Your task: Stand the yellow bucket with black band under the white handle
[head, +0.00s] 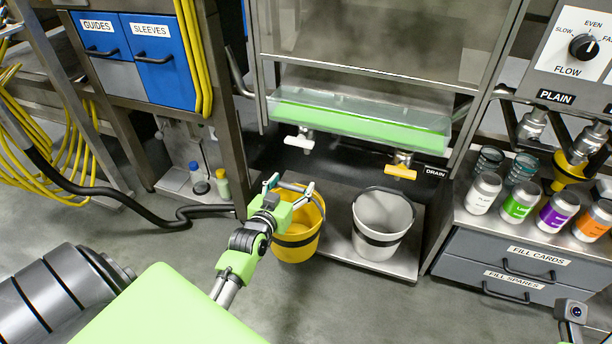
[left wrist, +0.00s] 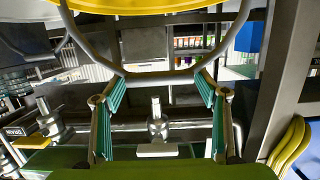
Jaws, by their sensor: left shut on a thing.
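The yellow bucket with a black band (head: 297,246) hangs or stands upright at the left end of the low shelf. In the head view it appears below the white handle (head: 299,142); I cannot tell whether its base touches anything. My left gripper (head: 290,190) is shut on its wire bail, above the bucket's rim. In the left wrist view, the bail (left wrist: 150,74) runs between the fingers, with part of the yellow bucket (left wrist: 150,5) at the top edge. The white handle (left wrist: 157,149) shows there beyond the fingers. My right gripper's fingers are out of view.
A white bucket with a black band (head: 382,215) stands on the shelf (head: 397,262) to the right, below the yellow handle (head: 400,172). A black hose (head: 110,193) and small bottles (head: 199,180) are at left. Several cans (head: 520,202) stand on the right-hand counter.

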